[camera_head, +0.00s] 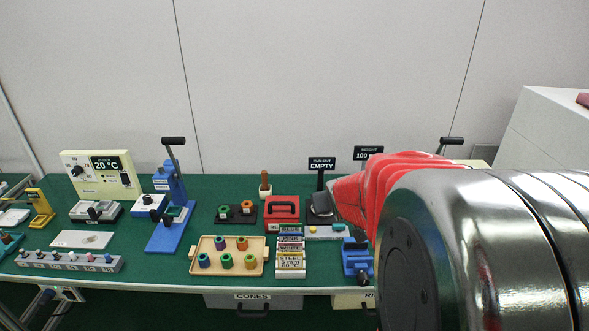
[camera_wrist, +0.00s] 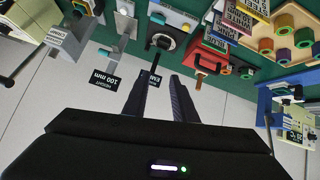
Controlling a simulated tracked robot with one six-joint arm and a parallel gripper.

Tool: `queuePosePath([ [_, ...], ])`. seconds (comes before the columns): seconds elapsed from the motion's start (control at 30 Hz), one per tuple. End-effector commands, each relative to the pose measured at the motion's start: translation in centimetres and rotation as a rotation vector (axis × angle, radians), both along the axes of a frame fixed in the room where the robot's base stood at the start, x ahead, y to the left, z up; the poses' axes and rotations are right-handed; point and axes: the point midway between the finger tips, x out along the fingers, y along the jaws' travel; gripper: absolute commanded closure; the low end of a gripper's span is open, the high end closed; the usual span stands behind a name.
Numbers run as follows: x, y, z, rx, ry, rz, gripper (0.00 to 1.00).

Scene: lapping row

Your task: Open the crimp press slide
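A blue lever press (camera_head: 168,188) with a black handle stands upright on a blue base at the left of the bench in the head view. A second black handle (camera_head: 451,140) shows behind my arm at the right; the machine under it is mostly hidden. My gripper (camera_wrist: 162,82) shows in the wrist view with its two dark fingers apart and nothing between them. It points at the back of the bench near the "EMPTY" sign (camera_wrist: 154,77), touching nothing that I can make out.
A red case (camera_head: 282,211), a wooden tray (camera_head: 197,268) of coloured spools, a stack of labelled blocks (camera_head: 290,262) and a small blue fixture (camera_head: 355,259) crowd the green bench (camera_head: 120,235). The height sign (camera_wrist: 104,82) stands near my fingers. My arm covers the right side.

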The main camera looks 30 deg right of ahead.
Motion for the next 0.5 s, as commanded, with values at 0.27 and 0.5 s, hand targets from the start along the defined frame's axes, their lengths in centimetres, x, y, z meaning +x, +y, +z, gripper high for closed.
queuePosePath([
  [0.27,0.6,-8.8,-4.2,-0.026,-0.079,-0.047,0.75],
  [0.5,-0.6,-15.4,-8.3,-0.034,-0.158,-0.067,0.75],
])
